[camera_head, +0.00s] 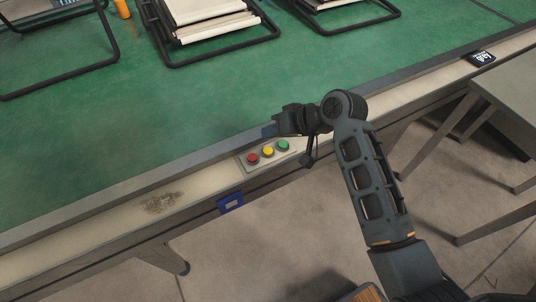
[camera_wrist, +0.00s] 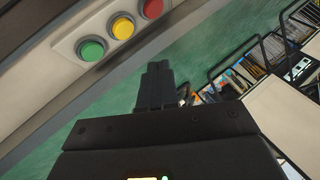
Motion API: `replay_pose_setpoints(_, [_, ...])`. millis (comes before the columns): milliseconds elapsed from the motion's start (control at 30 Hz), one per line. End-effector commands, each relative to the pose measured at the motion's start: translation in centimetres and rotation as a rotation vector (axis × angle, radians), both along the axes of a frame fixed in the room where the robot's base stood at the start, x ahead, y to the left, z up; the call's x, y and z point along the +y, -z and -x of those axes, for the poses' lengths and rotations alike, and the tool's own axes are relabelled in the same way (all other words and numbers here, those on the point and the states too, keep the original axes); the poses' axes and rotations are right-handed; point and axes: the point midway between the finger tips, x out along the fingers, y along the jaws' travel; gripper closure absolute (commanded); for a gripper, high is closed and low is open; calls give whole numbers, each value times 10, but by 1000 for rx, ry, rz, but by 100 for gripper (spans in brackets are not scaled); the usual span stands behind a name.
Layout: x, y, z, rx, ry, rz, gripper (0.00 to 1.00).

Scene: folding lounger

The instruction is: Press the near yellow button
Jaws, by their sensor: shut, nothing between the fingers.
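The yellow button (camera_head: 268,151) sits between a red button (camera_head: 253,159) and a green button (camera_head: 283,145) on a pale panel on the conveyor's near rail. In the wrist view the yellow button (camera_wrist: 123,27) is at the upper left, between the green button (camera_wrist: 91,49) and the red button (camera_wrist: 152,8). My gripper (camera_head: 272,130) is just beyond the panel, over the belt edge, apart from the buttons. In the wrist view my gripper's dark fingers (camera_wrist: 155,78) are together and empty. No button is covered in either view.
The green conveyor belt (camera_head: 110,125) carries folded lounger frames (camera_head: 210,25) at the back. A blue tag holder (camera_head: 231,202) hangs on the rail's near side. A grey table (camera_head: 510,95) stands at the right. A small dark device (camera_head: 481,58) lies on the rail.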

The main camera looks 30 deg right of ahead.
Motion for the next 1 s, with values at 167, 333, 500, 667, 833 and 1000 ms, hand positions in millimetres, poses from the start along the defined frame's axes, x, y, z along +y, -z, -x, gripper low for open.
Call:
replay_pose_setpoints(167, [0,27,0,1,-1,0,100])
replay_pose_setpoints(333, [0,39,0,0,1,-1,100])
replay_pose_setpoints(500, [0,40,0,-1,1,0,100])
replay_pose_setpoints(667, [0,39,0,0,0,0,100])
replay_pose_setpoints(833, [0,39,0,0,0,0,100])
replay_pose_setpoints(1000, [0,39,0,0,0,0,100])
